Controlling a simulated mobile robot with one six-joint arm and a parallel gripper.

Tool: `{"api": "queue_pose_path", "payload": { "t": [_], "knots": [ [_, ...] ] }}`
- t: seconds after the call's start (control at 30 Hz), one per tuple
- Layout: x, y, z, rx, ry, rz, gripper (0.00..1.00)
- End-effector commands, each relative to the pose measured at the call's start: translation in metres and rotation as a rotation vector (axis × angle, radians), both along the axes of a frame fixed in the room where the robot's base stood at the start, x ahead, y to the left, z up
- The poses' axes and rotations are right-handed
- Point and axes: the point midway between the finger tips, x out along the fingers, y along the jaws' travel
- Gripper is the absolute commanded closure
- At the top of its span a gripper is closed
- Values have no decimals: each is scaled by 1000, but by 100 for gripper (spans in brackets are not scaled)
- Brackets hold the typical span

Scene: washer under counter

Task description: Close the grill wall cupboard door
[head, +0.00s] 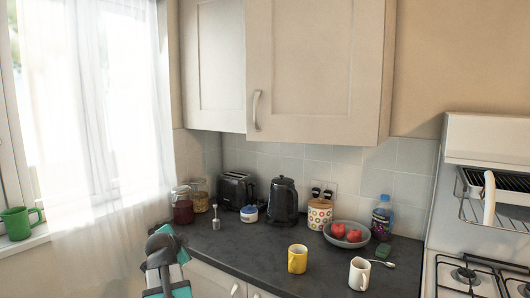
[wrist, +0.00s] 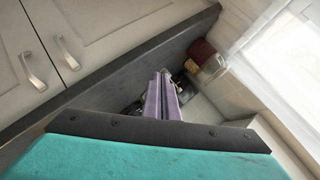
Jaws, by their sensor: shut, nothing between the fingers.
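The wall cupboard door beside the grill (head: 315,70) is a cream panel in the upper middle of the head view. Its curved handle (head: 255,108) is at its lower left. The door stands forward of the panel to its left, but I cannot tell whether it is ajar or flush. My gripper (head: 162,243) is low at the left, in front of the counter's left end, well below and apart from the door. In the wrist view its fingers (wrist: 164,78) are together and empty. The cupboard's inside is hidden.
Another wall cupboard panel (head: 215,65) is at left. The counter (head: 230,245) holds a toaster (head: 236,189), kettle (head: 284,200), fruit bowl (head: 335,240), yellow mug (head: 297,259) and white mug (head: 359,273). The cooker's grill hood (head: 490,140) is at right. Space before the door looks clear.

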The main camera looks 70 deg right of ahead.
Motion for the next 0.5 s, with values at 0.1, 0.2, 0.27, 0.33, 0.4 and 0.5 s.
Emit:
{"api": "queue_pose_path", "payload": {
  "t": [0.1,0.2,0.27,0.33,0.4,0.5],
  "knots": [
    [-28,-24,60,-48,-96,-82,100],
    [-53,-41,106,-89,-176,-146,100],
    [-68,-49,134,-113,-225,-183,100],
    [-87,-57,166,-144,-280,-224,100],
    [-107,-64,198,-176,-339,-263,100],
    [-136,-71,244,-222,-419,-316,100]
  ]
}}
